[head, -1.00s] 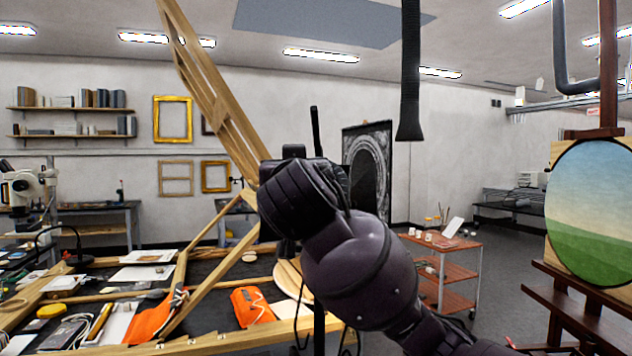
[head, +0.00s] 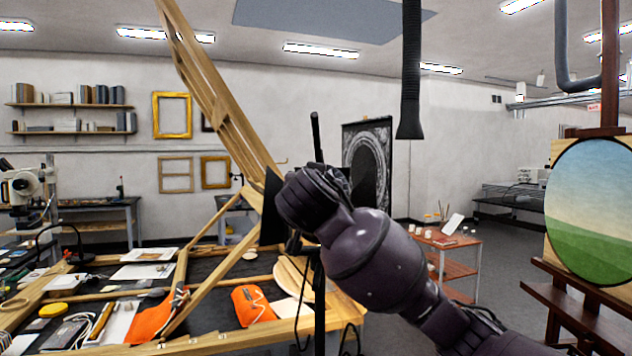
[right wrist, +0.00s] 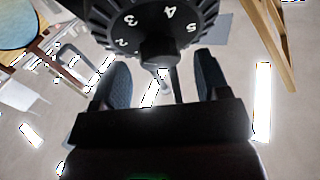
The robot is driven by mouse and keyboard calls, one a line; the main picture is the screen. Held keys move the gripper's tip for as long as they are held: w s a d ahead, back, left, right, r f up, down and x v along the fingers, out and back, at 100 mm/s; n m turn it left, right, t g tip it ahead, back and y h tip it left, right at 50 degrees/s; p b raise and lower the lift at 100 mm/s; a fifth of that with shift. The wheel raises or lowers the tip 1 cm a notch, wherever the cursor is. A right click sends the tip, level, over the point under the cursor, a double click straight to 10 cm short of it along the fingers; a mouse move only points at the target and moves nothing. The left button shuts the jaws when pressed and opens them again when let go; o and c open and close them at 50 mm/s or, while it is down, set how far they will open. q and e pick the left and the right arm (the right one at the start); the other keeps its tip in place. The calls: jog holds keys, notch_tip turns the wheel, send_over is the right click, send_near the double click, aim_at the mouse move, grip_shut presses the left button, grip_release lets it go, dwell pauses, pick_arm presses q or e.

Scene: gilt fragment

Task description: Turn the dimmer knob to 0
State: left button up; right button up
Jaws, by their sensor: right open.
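The dimmer knob (right wrist: 155,22) is a black, ribbed dial with white numerals at the top of the right wrist view. My right gripper (right wrist: 160,62) is open, with one finger on each side of this grip and a gap to both. I cannot tell whether it touches the dial. In the head view my right arm hides the knob and most of the gripper. My left gripper is not in view.
A slanted wooden frame (head: 215,95) rises just left of my right arm. A black upright stand (head: 319,300) is below it. The workbench holds orange cloths (head: 150,320) and tools. A red cart (head: 455,265) and an easel with a painting (head: 595,215) stand right.

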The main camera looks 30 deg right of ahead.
jog(key=shift+w+d, duration=0.45)
jog(key=shift+w, duration=0.1)
jog(key=shift+c, duration=0.2)
jog(key=c, duration=0.9)
